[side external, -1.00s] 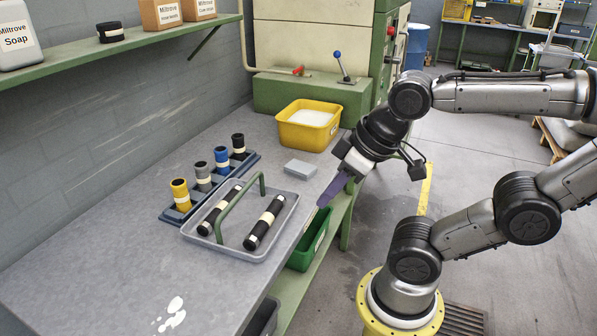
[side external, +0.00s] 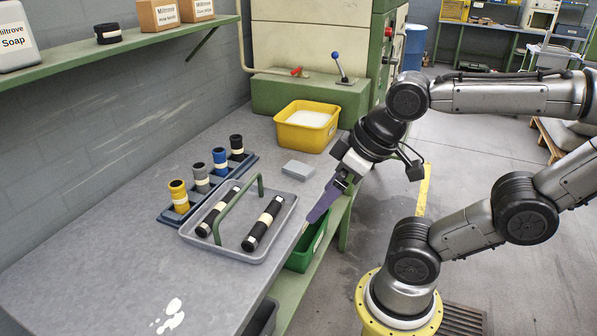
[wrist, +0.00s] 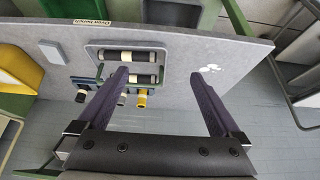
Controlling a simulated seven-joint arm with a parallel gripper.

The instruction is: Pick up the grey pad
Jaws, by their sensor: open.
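The grey pad (side external: 298,170) is a small flat block lying on the grey bench, between the yellow bin and the tray in the side view. In the wrist view the pad (wrist: 52,52) lies left of both fingers. My gripper (side external: 316,211) has long purple fingers that point down and left, by the bench's front edge, nearer the camera than the pad and apart from it. In the wrist view my gripper (wrist: 156,76) has its fingers wide apart, with nothing held between them. Nothing hides the pad.
A grey tray (side external: 241,256) with a green handle holds two black rollers, near my fingertips. Behind it, a blue rack (side external: 168,216) holds several coloured cylinders. A yellow bin (side external: 307,135) with white contents stands behind the pad. A green bin (side external: 308,246) sits below the bench edge.

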